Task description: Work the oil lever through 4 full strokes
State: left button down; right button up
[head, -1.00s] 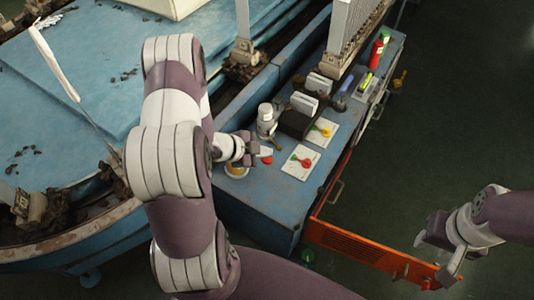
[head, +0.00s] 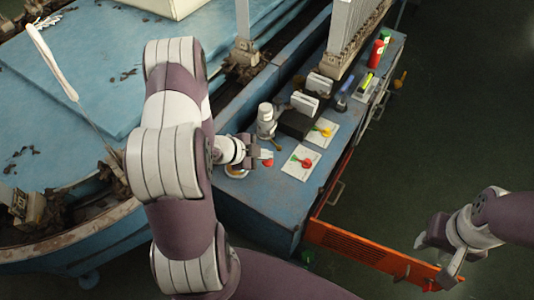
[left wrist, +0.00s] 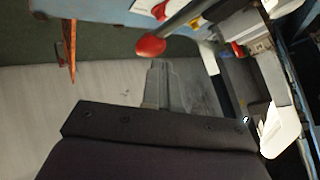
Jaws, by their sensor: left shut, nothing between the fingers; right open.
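The oil lever shows in the left wrist view as a grey rod ending in a red knob (left wrist: 151,46). In the head view its red knob (head: 268,162) sits at the near part of the blue bench, just right of my left gripper. My left gripper (head: 257,154) is shut and empty beside the knob; its closed fingers (left wrist: 156,84) point at the knob in the left wrist view. Whether they touch it I cannot tell. The rod is mostly hidden in the head view. My right gripper (head: 440,257) is open and empty, out over the floor at the right.
White cards with a red piece (head: 300,176) and a yellow piece (head: 321,143) lie right of the lever. A white-topped canister (head: 265,121) stands behind it, and a round dish (head: 236,171) lies partly under my left gripper.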

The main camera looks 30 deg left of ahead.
pick_arm(q)
jog(key=shift+d+f+b, duration=0.1)
jog(key=shift+f+b, duration=0.45)
jog(key=shift+f, duration=0.25)
dwell(0.5)
dwell(0.5)
jog(key=shift+a+r+p, duration=0.2)
jog(key=shift+r+p, duration=1.15)
jog(key=shift+a+r+p, duration=0.15)
jog(key=shift+r+p, duration=1.2)
jog(key=r+p, duration=0.5)
jog(key=shift+a, duration=0.3)
